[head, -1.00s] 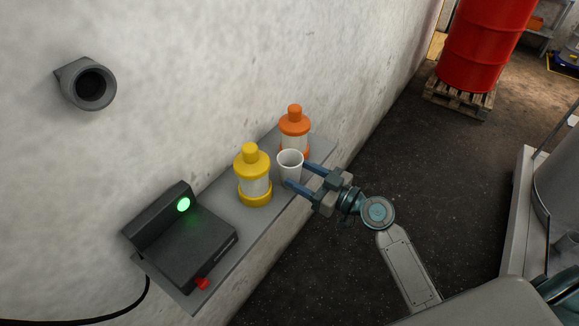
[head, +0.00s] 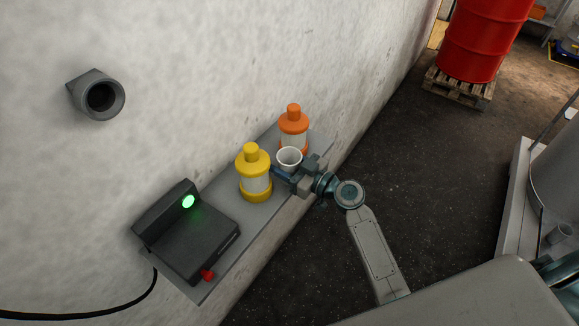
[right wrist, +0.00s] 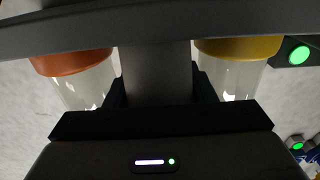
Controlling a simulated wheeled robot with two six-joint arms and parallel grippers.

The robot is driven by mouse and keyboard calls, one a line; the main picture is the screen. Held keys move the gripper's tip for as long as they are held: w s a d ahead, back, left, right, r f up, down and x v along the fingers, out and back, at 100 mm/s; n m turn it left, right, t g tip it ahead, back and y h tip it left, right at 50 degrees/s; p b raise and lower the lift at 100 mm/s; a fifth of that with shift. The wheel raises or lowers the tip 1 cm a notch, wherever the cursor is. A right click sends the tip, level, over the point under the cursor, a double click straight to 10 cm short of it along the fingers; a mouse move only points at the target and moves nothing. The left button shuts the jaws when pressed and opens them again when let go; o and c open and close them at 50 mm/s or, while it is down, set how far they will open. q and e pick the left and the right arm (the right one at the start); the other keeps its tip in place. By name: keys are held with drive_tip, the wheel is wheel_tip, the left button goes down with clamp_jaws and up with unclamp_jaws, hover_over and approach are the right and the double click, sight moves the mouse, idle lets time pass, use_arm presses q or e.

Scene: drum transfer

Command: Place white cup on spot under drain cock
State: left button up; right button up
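The white cup (head: 289,155) stands upright on the grey wall shelf (head: 225,268), between a yellow-capped bottle and an orange-capped bottle. My right gripper (head: 290,172) is at the cup, its fingers on either side of it; whether they press on it is not clear. In the right wrist view, which looks upside down, a shaded grey shape (right wrist: 155,75), probably the cup, fills the space between the dark fingers (right wrist: 160,92). My left gripper is not in view. I cannot make out a drain cock or its spot.
The yellow bottle (head: 253,175) and orange bottle (head: 293,125) stand close beside the cup. A black device (head: 188,235) with a green light sits on the shelf's near end. A pipe (head: 98,95) juts from the wall. A large grey vessel (head: 555,185) stands at right; dark floor lies between.

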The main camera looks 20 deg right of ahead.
sight(281, 152)
drive_tip(key=shift+c, duration=1.2)
drive_tip(key=shift+r, duration=0.1)
drive_tip(key=shift+r+b, duration=0.35)
drive_tip(key=shift+r, duration=0.2)
wheel_tip(281, 152, up, 2)
drive_tip(key=shift+r+b, duration=0.1)
drive_tip(key=shift+b, duration=0.4)
drive_tip(key=r+b+v, duration=0.1)
drive_tip(key=b+v, duration=0.5)
drive_tip(key=v, duration=1)
drive_tip(key=shift+r, duration=0.15)
